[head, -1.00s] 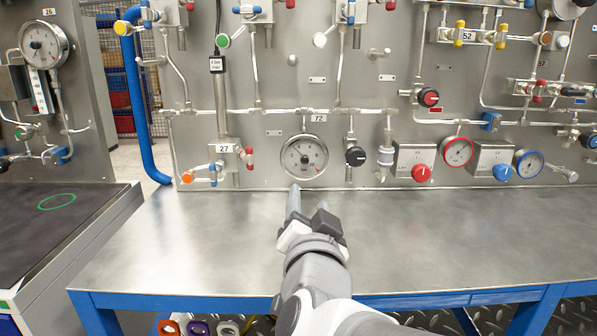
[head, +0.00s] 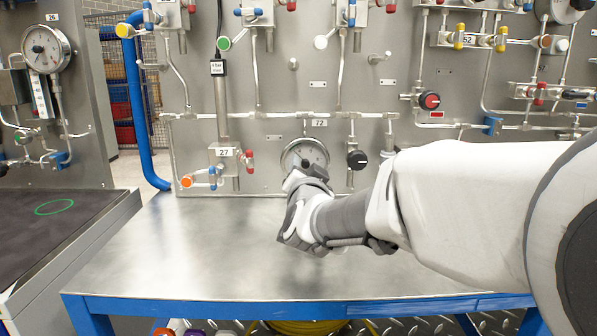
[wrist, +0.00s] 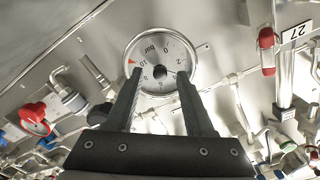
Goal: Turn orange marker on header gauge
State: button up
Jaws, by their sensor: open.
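The header gauge (head: 303,151) is a round white dial in a metal rim, under the label 72 on the panel. My gripper (head: 304,172) is in front of it and hides its lower part. In the wrist view the gauge (wrist: 161,50) shows upside down, with a dark hub at its middle. The small orange marker (wrist: 131,62) is at the dial's left edge, close beside the left finger's tip. My gripper (wrist: 158,77) is open and empty, its two dark fingers reaching over the dial on either side of the hub. I cannot tell whether a finger touches the marker.
A black knob (head: 356,159) is close to the gauge's right. Thin pipes cross the panel above. The metal bench top (head: 180,250) is clear, and my arm covers the lower right.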

jog(key=shift+w, duration=0.45)
grip_shut()
